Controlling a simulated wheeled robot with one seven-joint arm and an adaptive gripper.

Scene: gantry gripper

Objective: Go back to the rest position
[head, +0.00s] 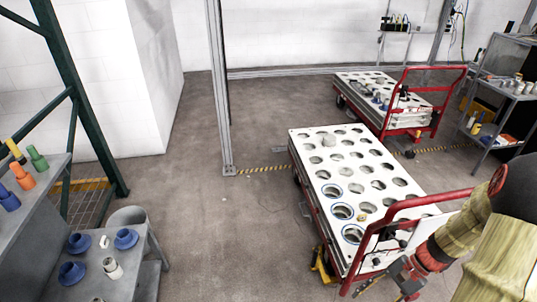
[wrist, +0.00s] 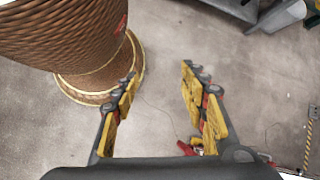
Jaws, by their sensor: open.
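My gripper (wrist: 160,78) is open in the wrist view, its two yellow and grey fingers spread apart with only bare grey floor between their tips. It holds nothing. In the head view my gripper (head: 388,284) is at the lower right, partly hidden by my arm, close to the red handle of the near cart (head: 298,148). I cannot tell from the head view whether it touches the cart. No rest position is marked in either view.
The near cart has a white top with round holes and a red handle (head: 425,200). A second cart (head: 358,78) stands behind it. A grey table (head: 130,285) with blue parts is at lower left, beside a bin (head: 128,215). A metal post (head: 219,100) rises mid-left. Floor (head: 215,225) between is clear.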

